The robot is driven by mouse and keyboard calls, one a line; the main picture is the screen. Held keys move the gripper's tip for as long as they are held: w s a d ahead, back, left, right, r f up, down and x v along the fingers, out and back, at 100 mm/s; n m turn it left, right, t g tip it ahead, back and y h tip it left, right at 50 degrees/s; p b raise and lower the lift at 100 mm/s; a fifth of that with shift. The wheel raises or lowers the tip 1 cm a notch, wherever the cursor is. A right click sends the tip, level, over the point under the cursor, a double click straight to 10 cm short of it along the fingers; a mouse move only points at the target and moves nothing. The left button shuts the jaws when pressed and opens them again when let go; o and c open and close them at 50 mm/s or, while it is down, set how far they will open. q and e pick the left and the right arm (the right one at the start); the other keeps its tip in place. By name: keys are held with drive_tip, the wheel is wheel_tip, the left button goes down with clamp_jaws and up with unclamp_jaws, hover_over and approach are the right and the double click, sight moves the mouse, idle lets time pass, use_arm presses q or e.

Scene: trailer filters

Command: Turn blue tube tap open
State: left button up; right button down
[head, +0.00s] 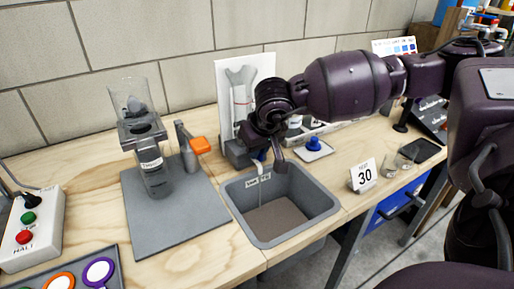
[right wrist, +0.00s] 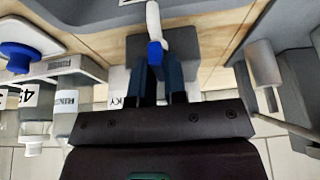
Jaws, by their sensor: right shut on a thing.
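The blue tube tap (right wrist: 155,52) shows in the right wrist view between the tips of my right gripper (right wrist: 159,72), which is shut on it. A white tube (right wrist: 153,20) runs away from the tap. In the head view my right gripper (head: 267,149) reaches down at the back edge of the grey sink (head: 233,206). Only a little of the blue tap (head: 260,155) shows there, and the white tube (head: 262,172) hangs from it over the sink. I cannot tell how far the tap is turned. My left gripper is not in view.
A clear cylinder in a grey holder (head: 152,165) stands on a grey mat (head: 190,214) at left, beside an orange-tipped lever (head: 200,146). A blue-knobbed white piece (head: 315,146) and a "30" card (head: 363,175) stand to the right. A control box (head: 35,225) is front left.

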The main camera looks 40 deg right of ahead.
drive_tip(key=c, duration=1.4)
unclamp_jaws()
drive_tip(key=shift+c, duration=0.2)
drive_tip(key=p+v, duration=0.1)
drive_tip(key=v, duration=0.3)
use_arm(q)
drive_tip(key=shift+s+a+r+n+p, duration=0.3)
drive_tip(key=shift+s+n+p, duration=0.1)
drive_tip(key=shift+p, duration=0.5)
use_arm(e)
drive_tip(key=v, duration=0.6)
drive_tip(key=shift+s+r, duration=0.25)
drive_tip(key=shift+r, duration=0.1)
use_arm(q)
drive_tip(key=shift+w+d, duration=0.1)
